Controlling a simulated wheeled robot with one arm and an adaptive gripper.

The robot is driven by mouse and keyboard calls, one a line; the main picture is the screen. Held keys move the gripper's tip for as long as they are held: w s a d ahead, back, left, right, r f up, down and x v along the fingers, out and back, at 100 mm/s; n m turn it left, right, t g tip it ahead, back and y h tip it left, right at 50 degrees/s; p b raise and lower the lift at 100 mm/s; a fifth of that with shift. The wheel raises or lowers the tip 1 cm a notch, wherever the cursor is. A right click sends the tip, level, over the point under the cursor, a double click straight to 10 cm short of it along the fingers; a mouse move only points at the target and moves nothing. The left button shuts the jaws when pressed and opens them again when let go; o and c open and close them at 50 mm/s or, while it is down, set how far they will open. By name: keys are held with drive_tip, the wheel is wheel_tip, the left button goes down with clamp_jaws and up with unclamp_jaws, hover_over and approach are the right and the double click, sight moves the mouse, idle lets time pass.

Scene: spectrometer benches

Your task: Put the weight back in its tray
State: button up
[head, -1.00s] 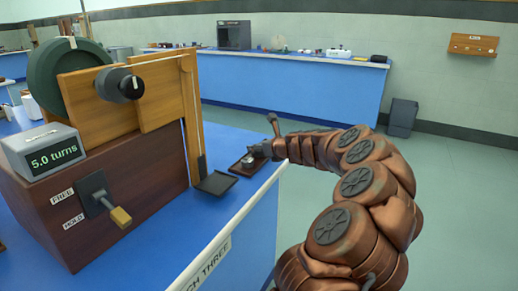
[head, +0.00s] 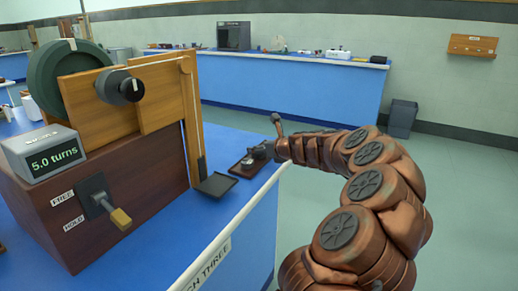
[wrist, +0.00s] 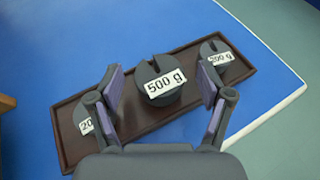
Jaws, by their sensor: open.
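In the wrist view a dark brown tray (wrist: 181,116) lies on the blue bench top. A dark slotted weight labelled 500 g (wrist: 158,81) sits at the middle of the tray. A weight labelled 200 g (wrist: 224,60) sits at its right end. Another weight (wrist: 86,122) at the left end is partly hidden by a finger, and its label reads only "20". My gripper (wrist: 160,88) is open, with one finger on each side of the 500 g weight and gaps to it. In the head view my gripper (head: 266,150) is over the tray (head: 236,169), and the weights there are mostly hidden.
A wooden apparatus (head: 110,190) with a green wheel, crank and small dark pan (head: 215,185) stands left of the tray. A display (head: 45,155) reads 5.0 turns. The white bench edge (head: 240,213) runs close to the tray's right. Open floor lies beyond.

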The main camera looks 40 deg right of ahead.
drive_tip(key=p+v, duration=0.1)
drive_tip(key=v, duration=0.9)
drive_tip(key=shift+s+a+r, duration=0.1)
drive_tip(key=shift+s+r, duration=0.05)
drive_tip(key=shift+a, duration=0.1)
idle(0.3)
